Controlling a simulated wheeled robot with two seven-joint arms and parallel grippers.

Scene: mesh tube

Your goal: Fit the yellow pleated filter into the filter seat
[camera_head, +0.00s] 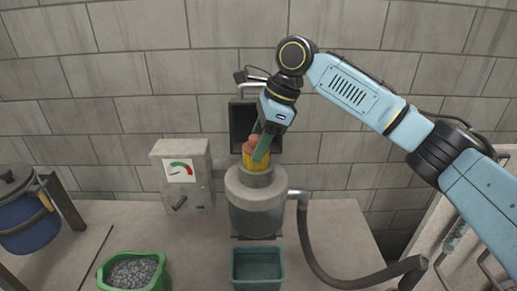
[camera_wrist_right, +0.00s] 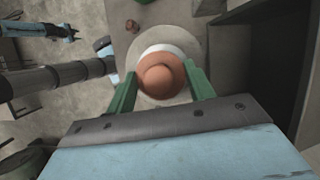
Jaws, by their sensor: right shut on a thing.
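The yellow pleated filter (camera_head: 250,164) has an orange-brown knob on top, which also shows in the right wrist view (camera_wrist_right: 160,78). My right gripper (camera_head: 259,147) is shut on it, with one green finger on each side. The filter is upright, or nearly so, at the mouth of the filter seat (camera_head: 257,180), the round collar on top of the grey canister. Its lower end is hidden by the collar's rim. I cannot tell how deep it sits or whether it touches bottom.
A gauge box (camera_head: 182,172) stands left of the canister (camera_head: 256,220), and a dark panel (camera_head: 243,125) is behind. A hose (camera_head: 318,262) curves off to the right. A teal bin (camera_head: 258,268) and a green tub of grey granules (camera_head: 132,271) are in front. A blue pot (camera_head: 28,222) is far left.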

